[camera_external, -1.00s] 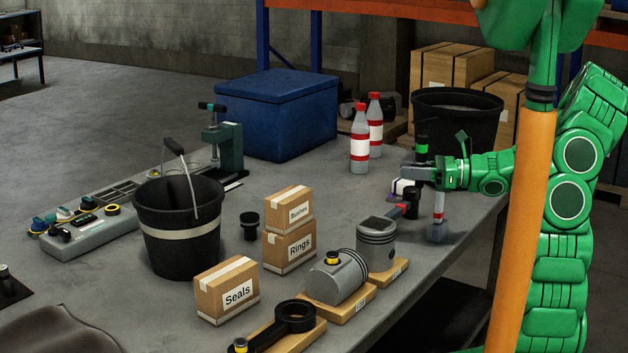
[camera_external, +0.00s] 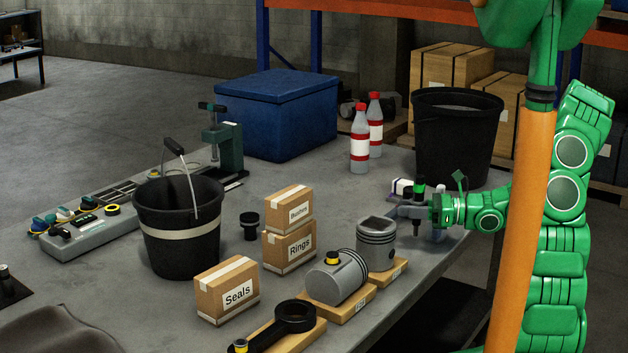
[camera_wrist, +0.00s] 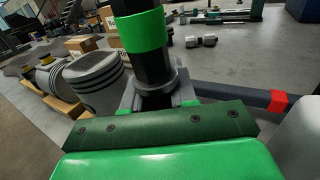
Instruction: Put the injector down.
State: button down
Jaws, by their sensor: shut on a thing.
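My gripper (camera_external: 412,210) is low over the right end of the grey workbench (camera_external: 345,195), shut on the injector. The injector (camera_external: 419,189) has a black body and a green band, and its dark lower end shows below the jaws. It looks about upright. In the wrist view the injector (camera_wrist: 143,32) rises from between the fingers of my gripper (camera_wrist: 158,98). Whether its lower tip touches the bench cannot be told, as the jaws hide that part in the wrist view.
A grey piston (camera_external: 376,245) stands close by at front left. A white container (camera_external: 401,187) lies just behind my gripper. A black bin (camera_external: 455,140) stands behind. A dark bar with a red band (camera_wrist: 277,102) is close on the right in the wrist view. The bench edge is near.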

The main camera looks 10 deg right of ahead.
jog(key=shift+f, duration=1.95)
jog(key=shift+f, duration=0.1)
jog(key=shift+f, duration=0.15)
